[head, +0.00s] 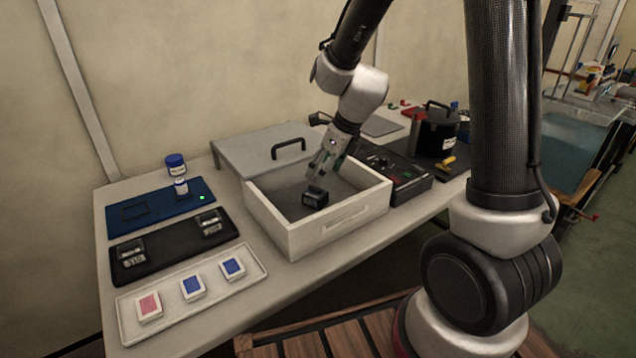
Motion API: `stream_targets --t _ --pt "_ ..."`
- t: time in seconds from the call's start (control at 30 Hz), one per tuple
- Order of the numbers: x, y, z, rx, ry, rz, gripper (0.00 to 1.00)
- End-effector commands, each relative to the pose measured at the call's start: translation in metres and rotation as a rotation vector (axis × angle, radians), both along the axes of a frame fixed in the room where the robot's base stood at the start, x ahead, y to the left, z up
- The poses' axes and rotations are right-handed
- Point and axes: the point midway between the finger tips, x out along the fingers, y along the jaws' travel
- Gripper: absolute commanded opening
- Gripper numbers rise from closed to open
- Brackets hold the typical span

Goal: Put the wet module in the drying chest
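A dark block-shaped module (315,198) is inside the white open-topped chest (290,237), toward its front left. Whether it rests on the chest floor or hangs just above it is unclear. My gripper (319,180) reaches down into the chest from above, with its fingers at or just behind the top of this module. Its finger gap and any contact are too small to make out. Two more dark modules with pale labels, one left (131,251) and one right (209,226), sit on a black tray. No wetness is visible on any module.
A grey panel with a handle (288,148) lies behind the chest opening. Left are a blue mat (160,207) with small jars, the black tray (170,259) and a white tray (207,305) of coloured cards. Right are a black case (404,182) and a dark pot (434,133).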

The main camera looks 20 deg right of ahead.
Motion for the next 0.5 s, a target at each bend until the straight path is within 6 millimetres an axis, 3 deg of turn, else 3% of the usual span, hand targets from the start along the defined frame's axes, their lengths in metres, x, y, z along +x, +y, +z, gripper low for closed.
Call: stream_targets --t 0.2,0.5 --pt "-0.010 -0.009 0.032 0.001 -0.002 -0.001 0.66" --pt "-0.018 -0.015 0.048 -0.023 -0.023 0.066 0.66"
